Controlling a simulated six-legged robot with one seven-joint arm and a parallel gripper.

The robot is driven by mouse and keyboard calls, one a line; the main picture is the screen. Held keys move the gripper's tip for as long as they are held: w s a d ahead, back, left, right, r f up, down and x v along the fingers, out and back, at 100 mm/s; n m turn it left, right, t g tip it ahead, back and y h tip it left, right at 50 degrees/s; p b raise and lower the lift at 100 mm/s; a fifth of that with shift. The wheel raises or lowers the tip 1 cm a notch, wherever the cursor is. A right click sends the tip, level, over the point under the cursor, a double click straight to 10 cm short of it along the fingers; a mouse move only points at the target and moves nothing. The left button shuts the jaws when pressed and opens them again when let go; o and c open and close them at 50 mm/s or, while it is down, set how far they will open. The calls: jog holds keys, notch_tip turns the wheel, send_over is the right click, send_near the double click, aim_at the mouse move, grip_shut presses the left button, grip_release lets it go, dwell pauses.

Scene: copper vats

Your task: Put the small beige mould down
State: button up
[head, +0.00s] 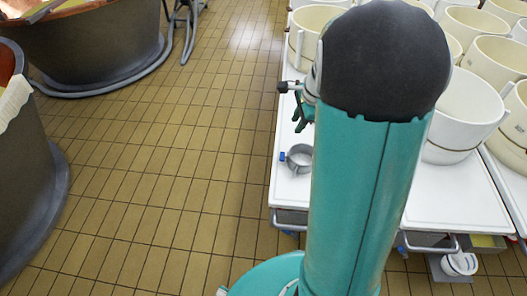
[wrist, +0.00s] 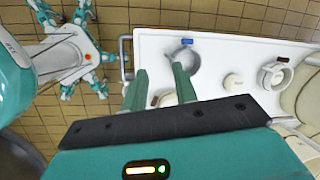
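A small beige round piece (wrist: 232,81), which looks like the small mould, sits on the white table top (wrist: 215,50) in the wrist view, to the right of my fingers and apart from them. I cannot pick it out in the head view. My gripper (wrist: 160,70) has its two green fingers well apart over the near end of the table. A pale shape with a brown patch shows between the finger bases, partly hidden by the gripper body; I see no clear grip on it. In the head view, my gripper (head: 303,113) is partly hidden behind my arm.
A grey ring with a blue tab (head: 301,158) lies near the table's left edge. A pale ring with a brown tab (wrist: 273,76) stands right of the beige piece. Large cream tubs (head: 463,105) crowd the tables. Dark vats (head: 95,45) stand left; the tiled floor between is clear.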

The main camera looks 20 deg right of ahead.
jog(key=s+a+r+n+t+h, duration=0.1)
jog(key=s+a+r+n, duration=0.6)
jog(key=s+a+n, duration=0.1)
jog(key=s+a+r+n+t, duration=0.2)
jog(key=s+a+r+n, duration=0.5)
jog(key=s+a+n, duration=0.2)
jog(key=a+n, duration=0.2)
jog(key=n, duration=0.1)
jog(key=shift+s+r+n+h, duration=0.2)
jog(key=shift+s+n+h, duration=0.1)
jog(key=shift+n+h, duration=0.1)
jog(key=shift+s+a, duration=0.1)
